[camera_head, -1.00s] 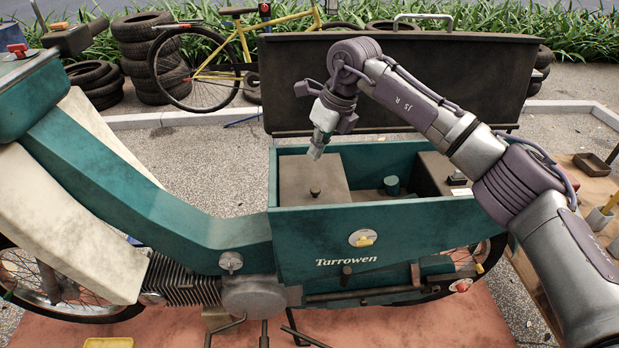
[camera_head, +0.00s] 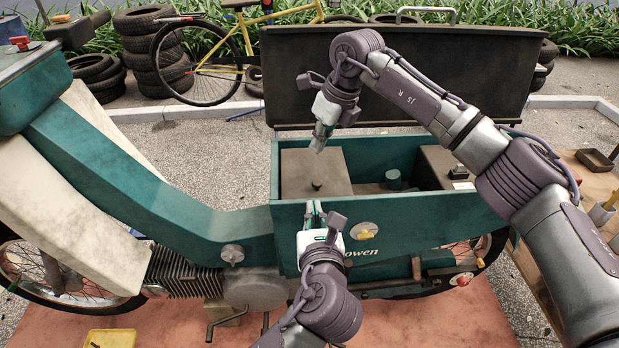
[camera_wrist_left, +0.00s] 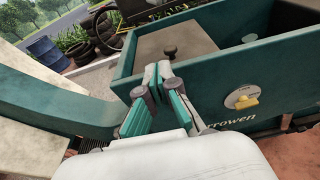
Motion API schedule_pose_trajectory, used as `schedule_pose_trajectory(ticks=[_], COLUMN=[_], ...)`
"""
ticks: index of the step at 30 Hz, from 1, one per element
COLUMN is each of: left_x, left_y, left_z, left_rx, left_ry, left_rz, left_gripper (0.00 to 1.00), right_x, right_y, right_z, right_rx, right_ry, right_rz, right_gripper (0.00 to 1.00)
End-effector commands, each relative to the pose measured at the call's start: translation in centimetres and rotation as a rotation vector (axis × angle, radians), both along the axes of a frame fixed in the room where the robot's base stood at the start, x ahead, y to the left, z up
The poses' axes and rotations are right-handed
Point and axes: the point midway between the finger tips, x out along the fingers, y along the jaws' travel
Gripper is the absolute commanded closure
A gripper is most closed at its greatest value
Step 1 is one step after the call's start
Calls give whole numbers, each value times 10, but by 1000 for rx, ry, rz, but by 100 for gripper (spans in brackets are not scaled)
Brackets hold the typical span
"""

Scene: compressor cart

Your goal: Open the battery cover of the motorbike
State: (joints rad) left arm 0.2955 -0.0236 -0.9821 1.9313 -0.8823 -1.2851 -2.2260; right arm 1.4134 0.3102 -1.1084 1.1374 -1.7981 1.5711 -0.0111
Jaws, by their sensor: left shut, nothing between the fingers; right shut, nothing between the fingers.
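The teal motorbike (camera_head: 110,165) stands side-on, with an open box (camera_head: 430,212) in its body. Inside at the left is a flat brown cover (camera_head: 297,170) with a small dark knob (camera_head: 316,185); they also show in the left wrist view, cover (camera_wrist_left: 160,42) and knob (camera_wrist_left: 170,51). My left gripper (camera_head: 314,208) is shut and empty at the box's front wall, below the knob in the picture; its fingers (camera_wrist_left: 157,72) show close together in the wrist view. My right gripper (camera_head: 319,146) is shut and empty above the cover, apart from it.
A large dark panel (camera_head: 470,75) stands upright behind the box. A yellow-handled lock (camera_head: 364,231) is on the front wall. A teal cylinder (camera_head: 393,179) is inside the box. A yellow tray (camera_head: 110,338) lies on the ground at front left.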

Motion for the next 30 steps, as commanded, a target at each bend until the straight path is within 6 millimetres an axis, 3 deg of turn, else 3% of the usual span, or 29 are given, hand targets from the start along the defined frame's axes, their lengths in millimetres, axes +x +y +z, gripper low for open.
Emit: schedule_pose_trajectory(ticks=[5,21,30], left_x=[2,86,94], left_y=[2,2,2], left_z=[17,3,1], left_rx=[-13,-16,-17], left_ry=[-34,-31,-30], left_rz=[2,3,1], left_gripper=[100,100,100], right_x=[0,0,0], right_y=[0,0,0], right_z=[0,0,0], right_rx=[0,0,0], right_ry=[0,0,0], right_rz=[0,0,0], right_gripper=[100,100,100])
